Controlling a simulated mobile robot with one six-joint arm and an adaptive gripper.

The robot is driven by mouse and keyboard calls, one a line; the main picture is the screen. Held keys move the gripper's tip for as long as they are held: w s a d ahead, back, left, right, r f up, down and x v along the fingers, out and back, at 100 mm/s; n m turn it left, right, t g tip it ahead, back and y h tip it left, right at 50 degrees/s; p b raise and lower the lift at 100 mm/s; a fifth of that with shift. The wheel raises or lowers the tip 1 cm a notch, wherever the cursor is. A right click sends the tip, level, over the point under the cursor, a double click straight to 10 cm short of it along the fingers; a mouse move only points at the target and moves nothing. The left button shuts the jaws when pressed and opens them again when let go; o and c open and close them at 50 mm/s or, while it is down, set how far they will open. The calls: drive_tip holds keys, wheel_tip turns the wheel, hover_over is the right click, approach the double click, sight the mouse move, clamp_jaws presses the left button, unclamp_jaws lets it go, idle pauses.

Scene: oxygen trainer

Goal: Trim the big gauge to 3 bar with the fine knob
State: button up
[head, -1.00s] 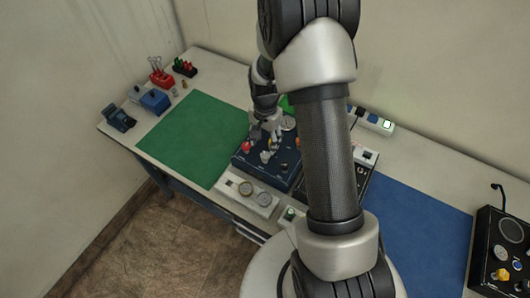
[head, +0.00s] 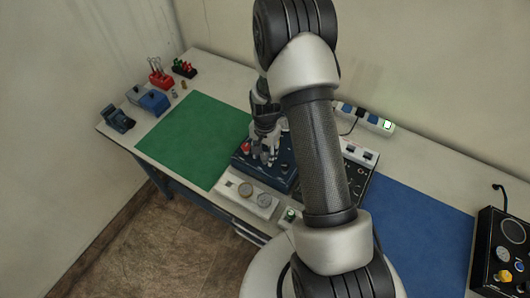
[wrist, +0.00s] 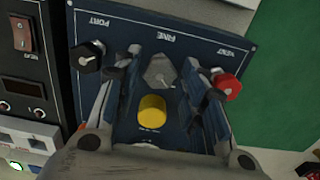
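The grey fine knob (wrist: 159,71) sits under the FINE label on a dark blue panel (wrist: 190,38) in the wrist view. My gripper (wrist: 162,64) is open, with one finger on each side of this knob; gaps seem to show, but contact is unclear. A black knob (wrist: 87,56) under PORT is left of it, a red knob (wrist: 227,86) under VENT right, and a yellow knob (wrist: 152,112) below. In the head view my gripper (head: 264,152) is over the blue panel (head: 282,180). I cannot tell which dial is the big gauge, and no needle is readable.
A beige box with two small dials (head: 245,190) stands in front of the panel. A green mat (head: 195,138) lies left and a blue mat (head: 415,235) right, both clear. A black unit (head: 503,250) stands far right. A power strip (head: 365,116) lies behind.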

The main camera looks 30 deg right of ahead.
sight(265, 156)
drive_tip(key=c, duration=0.7)
drive_tip(key=n+b, duration=0.1)
drive_tip(key=n, duration=0.3)
drive_tip(key=o, duration=1.1)
drive_tip(key=shift+c, duration=0.2)
wheel_tip(265, 156, up, 12)
idle(0.4)
